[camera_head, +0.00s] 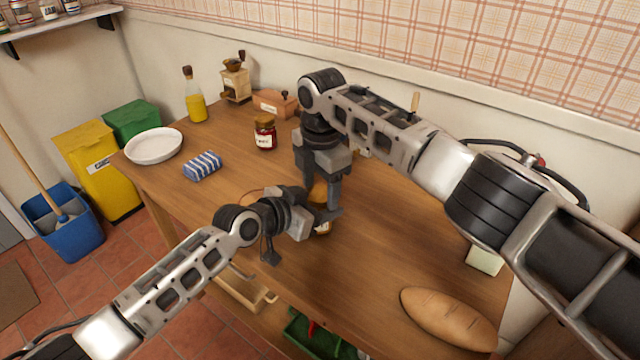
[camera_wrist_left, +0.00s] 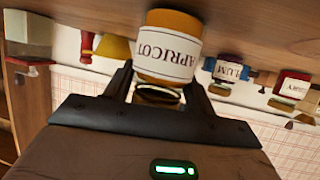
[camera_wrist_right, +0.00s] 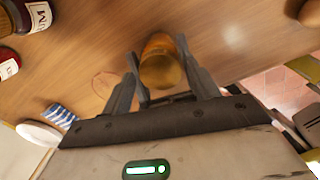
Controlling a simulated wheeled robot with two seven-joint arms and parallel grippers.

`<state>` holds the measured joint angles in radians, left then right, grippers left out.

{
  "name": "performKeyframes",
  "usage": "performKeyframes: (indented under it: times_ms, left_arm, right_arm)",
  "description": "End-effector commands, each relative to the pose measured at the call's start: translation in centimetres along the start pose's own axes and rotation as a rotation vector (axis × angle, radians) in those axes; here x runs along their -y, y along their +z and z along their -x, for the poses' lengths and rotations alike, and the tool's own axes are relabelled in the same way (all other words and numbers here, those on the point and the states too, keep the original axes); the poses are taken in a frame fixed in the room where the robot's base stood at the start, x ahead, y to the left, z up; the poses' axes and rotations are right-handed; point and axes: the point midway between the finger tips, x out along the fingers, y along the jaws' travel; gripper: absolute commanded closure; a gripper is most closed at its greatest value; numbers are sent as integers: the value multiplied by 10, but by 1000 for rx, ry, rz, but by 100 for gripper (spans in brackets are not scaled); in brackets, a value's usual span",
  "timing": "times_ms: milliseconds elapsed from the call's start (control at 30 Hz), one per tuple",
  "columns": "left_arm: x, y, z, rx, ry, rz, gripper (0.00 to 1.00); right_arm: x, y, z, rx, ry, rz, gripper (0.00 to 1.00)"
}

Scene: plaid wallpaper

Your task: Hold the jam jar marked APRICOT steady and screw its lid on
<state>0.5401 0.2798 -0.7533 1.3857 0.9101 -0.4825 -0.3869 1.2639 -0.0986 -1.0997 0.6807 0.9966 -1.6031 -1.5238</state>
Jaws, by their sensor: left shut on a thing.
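The jam jar marked APRICOT (camera_wrist_left: 170,45) has an orange body and a white label, upside down in the left wrist view. A gold ring or lid (camera_wrist_left: 158,95) shows at its neck end; I cannot tell how it sits. In the head view the jar (camera_head: 320,228) stands on the table, largely hidden by my grippers. My left gripper (camera_wrist_left: 155,85) is shut on it, a finger on each side. My right gripper (camera_head: 322,205) points down over the jar. In the right wrist view its fingers (camera_wrist_right: 160,75) are apart on either side of the amber jar top (camera_wrist_right: 160,62).
A red jam jar (camera_head: 265,135) stands behind on the wooden table (camera_head: 380,270); a PLUM jar (camera_wrist_left: 228,70) shows in the left wrist view. A striped cloth (camera_head: 203,166) and white plate (camera_head: 154,146) lie left. A bread loaf (camera_head: 448,318) lies front right.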

Motion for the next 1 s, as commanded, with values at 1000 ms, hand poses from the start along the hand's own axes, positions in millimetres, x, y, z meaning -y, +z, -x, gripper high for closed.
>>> performKeyframes:
  times_ms: [1000]
  left_arm:
    - [0,-2,0,-3,-1,-1,100]
  right_arm:
    - [0,0,45,1,1,2,34]
